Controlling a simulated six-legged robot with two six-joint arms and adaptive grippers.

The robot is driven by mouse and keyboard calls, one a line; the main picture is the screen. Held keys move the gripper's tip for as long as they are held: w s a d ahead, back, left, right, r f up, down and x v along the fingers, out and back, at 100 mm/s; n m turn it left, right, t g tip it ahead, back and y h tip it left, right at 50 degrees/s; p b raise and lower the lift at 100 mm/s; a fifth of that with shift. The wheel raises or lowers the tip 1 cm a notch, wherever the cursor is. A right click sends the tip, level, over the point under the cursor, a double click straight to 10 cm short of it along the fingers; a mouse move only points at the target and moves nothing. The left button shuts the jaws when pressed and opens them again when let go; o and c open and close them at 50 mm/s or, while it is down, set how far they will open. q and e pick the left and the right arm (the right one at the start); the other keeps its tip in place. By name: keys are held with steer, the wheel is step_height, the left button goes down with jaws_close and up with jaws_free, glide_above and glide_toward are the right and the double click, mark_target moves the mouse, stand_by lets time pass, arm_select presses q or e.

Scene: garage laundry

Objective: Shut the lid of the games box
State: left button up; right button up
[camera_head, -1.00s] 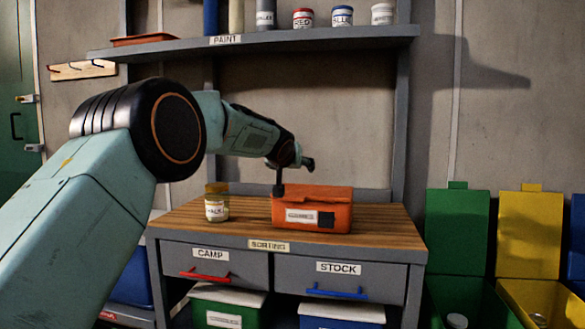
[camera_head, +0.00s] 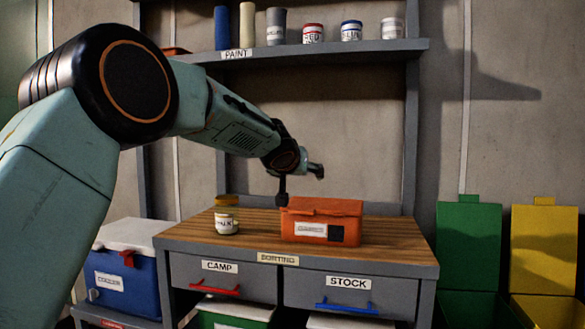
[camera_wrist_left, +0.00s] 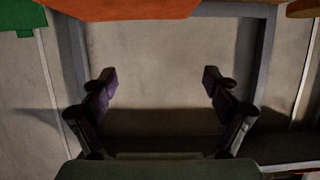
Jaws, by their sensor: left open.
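The games box appears to be the orange box (camera_head: 322,219) on the wooden bench top; its label is too small to read. Its orange lid (camera_head: 325,205) lies down over the box and looks flat; I cannot tell whether any gap is left. My left gripper (camera_head: 300,185) is just above and behind the box's left end, one finger pointing down near its back left corner; contact is unclear. In the left wrist view the gripper (camera_wrist_left: 160,78) is open with nothing between its fingers, and an orange surface (camera_wrist_left: 130,8) shows at the top. My right gripper is not in view.
A labelled jar (camera_head: 227,222) stands left of the box on the bench (camera_head: 390,250). The paint shelf (camera_head: 300,52) holds cans above. A blue cooler (camera_head: 125,285) is at left; green (camera_head: 468,245) and yellow (camera_head: 543,250) bins stand open at right. The bench's right end is clear.

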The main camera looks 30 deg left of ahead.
arm_select(q)
steer(key=v, duration=0.6)
steer(key=shift+s+r, duration=0.2)
steer(key=shift+s, duration=0.1)
glide_above(302, 207)
steer(key=f, duration=0.4)
steer(key=shift+s+d+f, duration=0.1)
steer(key=shift+s+f, duration=0.1)
steer(key=shift+f, duration=0.1)
steer(key=shift+r, duration=0.1)
steer(key=shift+w, duration=0.15)
stand_by(0.3)
stand_by(0.3)
